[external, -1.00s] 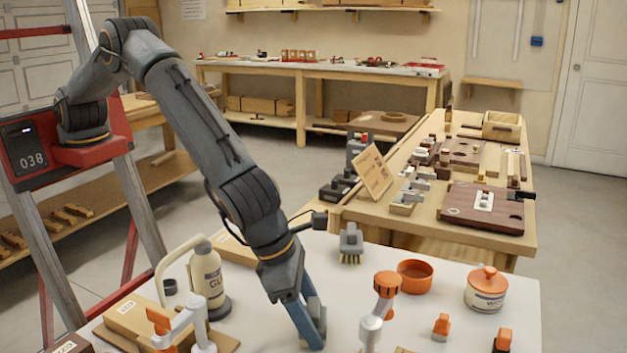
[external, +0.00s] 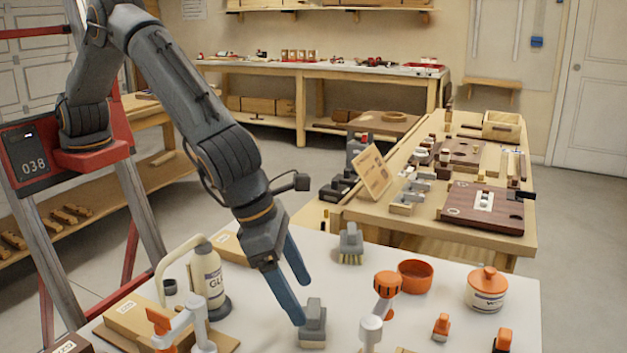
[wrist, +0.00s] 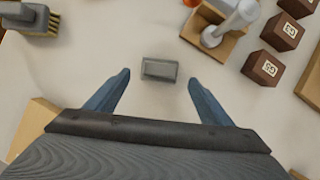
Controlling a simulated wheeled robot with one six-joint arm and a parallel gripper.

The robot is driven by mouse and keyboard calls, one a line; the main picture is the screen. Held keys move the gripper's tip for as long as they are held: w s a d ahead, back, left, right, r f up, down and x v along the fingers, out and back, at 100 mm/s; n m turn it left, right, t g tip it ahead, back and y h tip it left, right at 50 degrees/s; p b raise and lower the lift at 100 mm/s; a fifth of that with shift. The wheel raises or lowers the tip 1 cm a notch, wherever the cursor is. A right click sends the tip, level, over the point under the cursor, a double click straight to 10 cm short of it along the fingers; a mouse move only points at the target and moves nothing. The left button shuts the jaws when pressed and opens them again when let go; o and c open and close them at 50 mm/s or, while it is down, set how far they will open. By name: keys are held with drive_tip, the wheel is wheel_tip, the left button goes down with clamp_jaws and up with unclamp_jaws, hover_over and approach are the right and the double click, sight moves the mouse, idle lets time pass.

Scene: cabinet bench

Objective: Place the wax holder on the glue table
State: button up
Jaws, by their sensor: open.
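A small grey block with a raised upper part (external: 313,325), probably the wax holder, stands upright on the white table (external: 440,290) that also bears the glue bottle (external: 208,278). My gripper (external: 301,302) is open and empty, just above and left of the block in the external view. In the wrist view the block (wrist: 160,69) shows as a grey rectangle between and slightly beyond the spread fingertips (wrist: 159,78), clear of both. I see no label on the block.
A grey brush (external: 351,243) stands behind the block. An orange bowl (external: 415,276), a lidded jar (external: 486,291) and orange-topped stands are to the right. Cardboard boxes (external: 135,318) lie left. A wooden bench (external: 455,222) with tools stands behind.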

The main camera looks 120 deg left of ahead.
drive_tip(key=a+v, duration=0.1)
drive_tip(key=v, duration=0.4)
drive_tip(key=s+a+n+g, duration=0.1)
drive_tip(key=s+a+n, duration=0.5)
drive_tip(key=s+n, duration=0.25)
drive_tip(key=s+a+n+g, duration=0.1)
drive_tip(key=s+a+n, duration=0.2)
drive_tip(key=s+n, duration=0.4)
drive_tip(key=s+a+f+n+g+h, duration=0.1)
drive_tip(key=s+a+n, duration=0.3)
drive_tip(key=s, duration=1.2)
drive_tip(key=s+a+f+n, duration=0.1)
drive_tip(key=s+a+n, duration=0.3)
drive_tip(key=s+n, duration=0.8)
drive_tip(key=shift+s+g+h+b, duration=0.2)
drive_tip(key=shift+g+h+b, duration=0.2)
